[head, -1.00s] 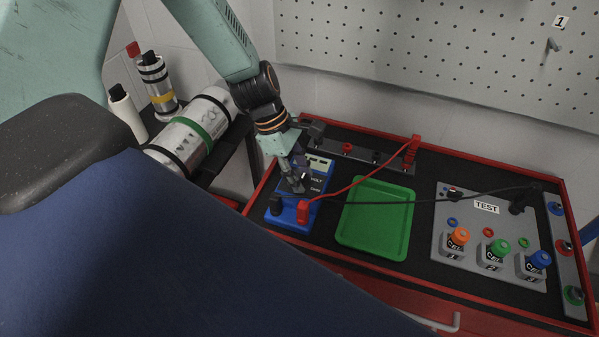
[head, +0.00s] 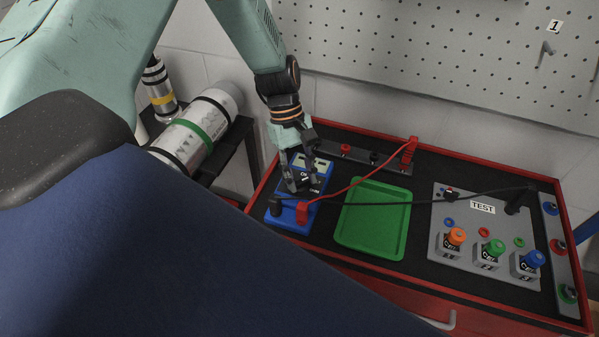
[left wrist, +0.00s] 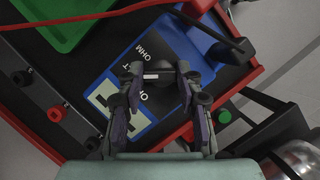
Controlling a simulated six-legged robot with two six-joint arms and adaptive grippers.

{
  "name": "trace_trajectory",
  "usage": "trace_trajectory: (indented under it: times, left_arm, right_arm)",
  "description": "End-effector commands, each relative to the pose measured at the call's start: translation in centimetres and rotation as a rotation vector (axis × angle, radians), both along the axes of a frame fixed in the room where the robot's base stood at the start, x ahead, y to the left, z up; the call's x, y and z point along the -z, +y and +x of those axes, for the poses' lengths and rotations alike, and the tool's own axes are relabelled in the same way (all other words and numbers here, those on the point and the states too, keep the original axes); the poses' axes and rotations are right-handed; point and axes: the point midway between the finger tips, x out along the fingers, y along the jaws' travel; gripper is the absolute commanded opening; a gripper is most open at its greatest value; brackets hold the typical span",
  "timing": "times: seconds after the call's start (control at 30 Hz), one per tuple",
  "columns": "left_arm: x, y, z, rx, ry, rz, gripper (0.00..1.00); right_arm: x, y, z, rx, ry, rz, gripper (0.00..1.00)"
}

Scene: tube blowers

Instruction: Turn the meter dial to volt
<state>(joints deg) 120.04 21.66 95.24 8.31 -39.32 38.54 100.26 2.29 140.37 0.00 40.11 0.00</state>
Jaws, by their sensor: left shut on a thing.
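The gripper is shut on the dial, one finger on each side. A white mark on the dial faces the middle label, which the finger partly hides; "OHM" and "OFF" show either side of it. In the head view my left gripper (head: 301,187) comes down over the meter and hides most of the dial. My right gripper is not in view.
Red and black leads are plugged into the meter. The red lead (head: 358,178) crosses above the green tray (head: 375,220); the black one runs right to the grey TEST panel (head: 463,204) with colour-capped cells. A pegboard (head: 440,60) stands behind the bench.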

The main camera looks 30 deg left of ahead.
Motion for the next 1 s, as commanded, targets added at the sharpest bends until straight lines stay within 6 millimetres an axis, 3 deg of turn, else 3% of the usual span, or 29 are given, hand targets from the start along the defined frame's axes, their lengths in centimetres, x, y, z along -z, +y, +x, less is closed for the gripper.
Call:
trace_trajectory:
  times: [0.7,0.73,1.0]
  left_arm:
    - [0.04,-0.08,0.00,0.082,0.001,-0.001,0.04]
    - [0.04,-0.08,0.00,0.082,0.000,0.000,0.36]
    - [0.02,-0.06,0.03,0.082,0.000,0.000,0.58]
  right_arm:
    - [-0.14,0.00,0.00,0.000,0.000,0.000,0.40]
    - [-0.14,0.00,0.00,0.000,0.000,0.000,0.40]
    - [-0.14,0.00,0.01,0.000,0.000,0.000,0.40]
